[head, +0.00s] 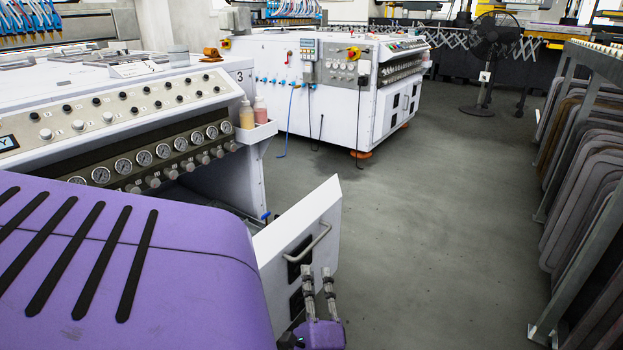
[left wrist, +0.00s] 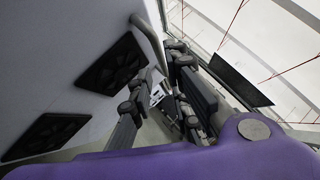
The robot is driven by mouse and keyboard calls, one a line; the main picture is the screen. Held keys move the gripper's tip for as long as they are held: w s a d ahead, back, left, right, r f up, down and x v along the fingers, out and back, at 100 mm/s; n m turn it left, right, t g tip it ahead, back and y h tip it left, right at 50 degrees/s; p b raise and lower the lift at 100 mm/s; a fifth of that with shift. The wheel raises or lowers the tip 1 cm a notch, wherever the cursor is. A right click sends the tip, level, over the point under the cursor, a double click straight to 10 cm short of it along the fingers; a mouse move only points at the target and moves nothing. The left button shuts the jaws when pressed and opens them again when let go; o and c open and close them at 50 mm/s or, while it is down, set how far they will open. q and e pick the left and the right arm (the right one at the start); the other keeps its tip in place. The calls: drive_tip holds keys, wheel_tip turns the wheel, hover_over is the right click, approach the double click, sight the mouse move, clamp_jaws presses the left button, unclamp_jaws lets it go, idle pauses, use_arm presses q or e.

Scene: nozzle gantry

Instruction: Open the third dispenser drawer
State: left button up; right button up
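A white drawer front (head: 322,203) with dark vents and a metal bar handle (head: 312,244) stands out from the white machine marked 3 (head: 240,77), with a gap behind it. The drawer front (left wrist: 70,60) and handle (left wrist: 148,38) also show in the left wrist view. My left gripper (head: 317,269) is just below the handle, its two fingers apart and pointing up. In the left wrist view its fingers (left wrist: 168,68) are spread, with the handle's end close to the tips. I cannot tell whether they touch it. My right gripper is not in view.
Gauges and knobs line the machine, and a small shelf (head: 257,133) holds two bottles. A second white machine (head: 280,60) stands behind. A rack of dark panels (head: 595,180) lines the right side. The grey floor (head: 440,220) between is clear. A fan (head: 490,60) stands at the back.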

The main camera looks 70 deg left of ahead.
use_arm(q)
drive_tip(key=v, duration=0.3)
drive_tip(key=shift+s+d+f, duration=0.1)
drive_tip(key=shift+d, duration=0.15)
idle(0.4)
